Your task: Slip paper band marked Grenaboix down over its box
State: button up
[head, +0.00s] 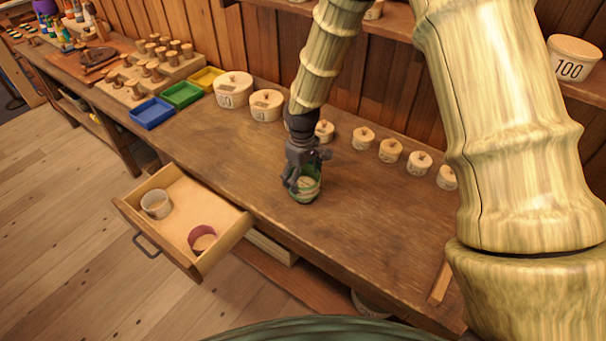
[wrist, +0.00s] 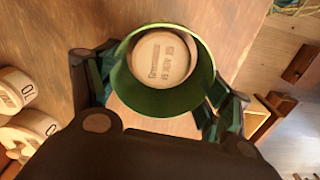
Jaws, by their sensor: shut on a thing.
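My gripper (head: 305,180) is shut on a green paper band (head: 303,196), low over the middle of the bench. The band shows in the wrist view (wrist: 165,102) as an open ring between the fingers. A round pale wooden box (wrist: 162,58) with printed lettering shows through the ring, nearer its far side, with green inner wall visible below and to the right of it. The lettering is too small to read surely. I cannot tell how far down the box the band sits. The fingers and band hide the box's side.
An open drawer (head: 130,205) holds a grey-white band (head: 155,204) and a maroon band (head: 202,240). Several small lidded boxes (head: 390,150) line the back of the bench, with two larger tubs (head: 233,91) to the left.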

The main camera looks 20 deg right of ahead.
jog(key=shift+f, duration=0.1)
dwell(0.3)
jog(key=o, duration=0.7)
jog(key=shift+o, duration=0.2)
jog(key=shift+r+p, duration=0.65)
jog(key=shift+r, duration=0.2)
dwell(0.3)
notch_tip(320, 180, up, 7)
jog(key=p, duration=0.5)
dwell(0.9)
jog(key=shift+f, duration=0.1)
dwell(0.9)
